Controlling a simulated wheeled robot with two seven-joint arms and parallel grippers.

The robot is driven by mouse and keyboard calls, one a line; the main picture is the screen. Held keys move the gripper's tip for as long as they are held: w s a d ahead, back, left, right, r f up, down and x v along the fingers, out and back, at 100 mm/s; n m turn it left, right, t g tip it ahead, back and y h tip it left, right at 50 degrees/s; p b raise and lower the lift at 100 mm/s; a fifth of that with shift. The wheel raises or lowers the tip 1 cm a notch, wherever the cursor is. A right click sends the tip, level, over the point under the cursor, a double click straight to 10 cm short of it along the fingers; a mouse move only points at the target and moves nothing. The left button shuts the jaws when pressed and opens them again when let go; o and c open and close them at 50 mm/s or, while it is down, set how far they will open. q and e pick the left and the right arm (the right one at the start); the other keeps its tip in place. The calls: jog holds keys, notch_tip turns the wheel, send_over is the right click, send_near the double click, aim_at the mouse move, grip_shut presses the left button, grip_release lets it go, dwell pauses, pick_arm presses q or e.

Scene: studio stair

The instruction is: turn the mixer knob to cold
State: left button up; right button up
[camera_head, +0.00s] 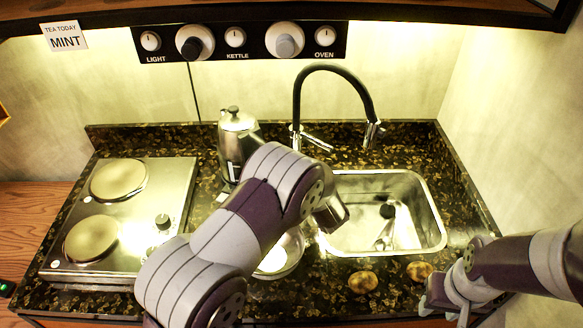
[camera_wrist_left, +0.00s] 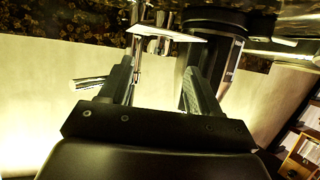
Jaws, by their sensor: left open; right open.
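The mixer tap (camera_head: 297,135) stands behind the sink, with a black arched neck and a silver lever (camera_head: 318,143) pointing right from its base. I take this lever for the mixer knob. My left arm reaches over the counter toward the sink's left side; its fingers are hidden in the head view. In the left wrist view my left gripper (camera_wrist_left: 160,68) is open. Silver metal parts (camera_wrist_left: 166,34) and a dark cylinder show beyond its fingertips; I cannot tell whether they touch. My right gripper (camera_head: 445,303) is open and empty at the counter's front right.
The sink (camera_head: 432,232) is right of my left arm. A steel kettle (camera_head: 238,135) stands behind this arm, and a bowl (camera_head: 277,262) is partly hidden by it. Two potatoes (camera_head: 363,282) (camera_head: 419,271) lie in front of the sink. A hob (camera_head: 70,250) is at left.

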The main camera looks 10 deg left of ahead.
pick_arm(q)
jog(key=x, duration=0.6)
jog(key=shift+w+p, duration=0.1)
jog(key=shift+p, duration=0.2)
jog(key=shift+d, duration=0.1)
jog(key=shift+r, duration=0.1)
jog(key=c, duration=1)
